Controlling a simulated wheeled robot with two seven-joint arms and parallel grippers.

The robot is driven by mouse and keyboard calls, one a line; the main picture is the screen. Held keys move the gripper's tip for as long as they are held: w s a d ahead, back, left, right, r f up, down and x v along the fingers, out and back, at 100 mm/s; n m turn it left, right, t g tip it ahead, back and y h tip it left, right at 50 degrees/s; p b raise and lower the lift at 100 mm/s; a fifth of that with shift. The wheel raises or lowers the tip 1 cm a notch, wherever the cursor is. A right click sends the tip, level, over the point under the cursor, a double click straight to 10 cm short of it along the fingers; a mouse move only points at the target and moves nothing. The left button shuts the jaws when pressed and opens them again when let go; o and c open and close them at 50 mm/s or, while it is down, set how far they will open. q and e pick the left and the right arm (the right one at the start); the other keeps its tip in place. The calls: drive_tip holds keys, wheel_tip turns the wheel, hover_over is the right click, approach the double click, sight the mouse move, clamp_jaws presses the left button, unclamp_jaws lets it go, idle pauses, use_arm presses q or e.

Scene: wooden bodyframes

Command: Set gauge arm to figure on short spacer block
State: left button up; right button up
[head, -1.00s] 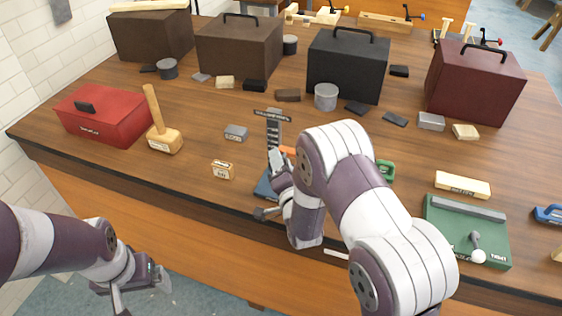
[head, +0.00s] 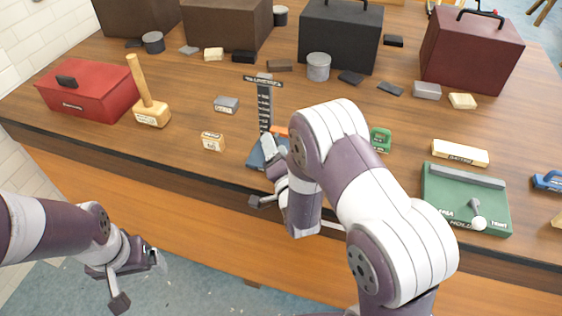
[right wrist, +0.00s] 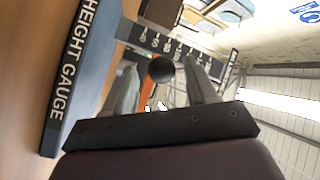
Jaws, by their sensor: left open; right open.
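The height gauge stands near the table's front edge, with a dark upright scale (head: 264,108) and a blue base (head: 256,158). Its lettered base (right wrist: 80,70) is at the left of the right wrist view. An orange part (head: 281,130) shows beside the post. My right gripper (head: 270,149) is open at the gauge. In the right wrist view, a dark round knob (right wrist: 160,69) appears between its fingers; contact cannot be told. A pale labelled block (head: 213,141) and a grey labelled block (head: 226,104) lie left of the gauge; their figures are unreadable. My left gripper (head: 140,277) is open, empty, before the table.
A mallet (head: 150,105) and red box (head: 88,92) stand at left. A green board (head: 465,205) and yellowish bar (head: 460,153) lie at right. Larger dark cases (head: 340,40) and small blocks fill the back. My right arm hides part of the table.

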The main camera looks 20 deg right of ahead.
drive_tip(key=s+b, duration=0.1)
drive_tip(key=s, duration=0.9)
drive_tip(key=shift+s, duration=0.2)
